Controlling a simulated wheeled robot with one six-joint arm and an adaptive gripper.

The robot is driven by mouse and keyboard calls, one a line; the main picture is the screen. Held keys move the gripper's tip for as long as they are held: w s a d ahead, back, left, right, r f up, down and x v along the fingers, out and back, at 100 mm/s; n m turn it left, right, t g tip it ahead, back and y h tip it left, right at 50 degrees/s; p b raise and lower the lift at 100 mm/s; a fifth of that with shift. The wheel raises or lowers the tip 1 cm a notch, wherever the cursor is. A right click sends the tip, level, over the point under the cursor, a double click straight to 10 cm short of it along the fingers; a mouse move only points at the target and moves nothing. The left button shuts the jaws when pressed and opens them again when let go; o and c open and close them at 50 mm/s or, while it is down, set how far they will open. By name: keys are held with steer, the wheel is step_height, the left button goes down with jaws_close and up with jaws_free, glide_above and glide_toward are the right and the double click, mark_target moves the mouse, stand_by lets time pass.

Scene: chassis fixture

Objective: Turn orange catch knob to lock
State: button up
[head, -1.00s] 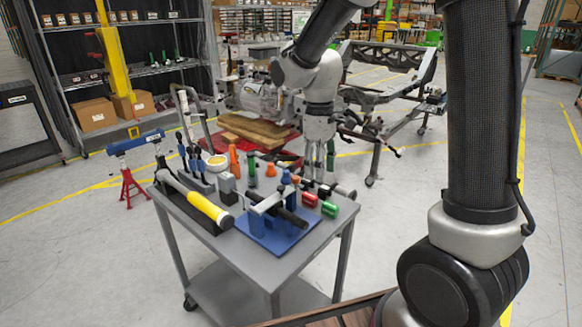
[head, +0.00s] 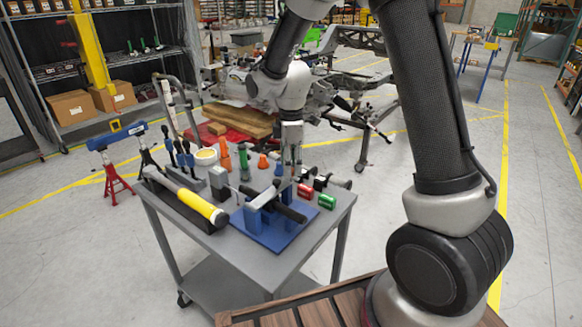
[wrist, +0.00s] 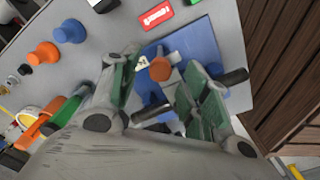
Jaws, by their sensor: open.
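The orange catch knob (wrist: 160,69) shows in the wrist view as a small round cap on the blue fixture (wrist: 190,42). In the head view the blue fixture (head: 262,237) stands on the front of the grey cart, a black bar lying across its uprights; I cannot make out the knob there. My gripper (head: 290,172) points down at the back of the fixture. In the wrist view my gripper (wrist: 162,80) is open, its green-padded fingers on either side of the knob with visible gaps. Whether it is level with the knob I cannot tell.
The grey cart (head: 240,258) also carries a yellow-handled tool (head: 200,207) at left, orange cones (head: 225,155) behind, and red (head: 305,191) and green (head: 327,201) cylinders close right of the fixture. Another orange knob (wrist: 42,53) stands apart in the wrist view.

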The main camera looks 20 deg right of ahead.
steer(key=shift+f, duration=0.7)
jaws_close()
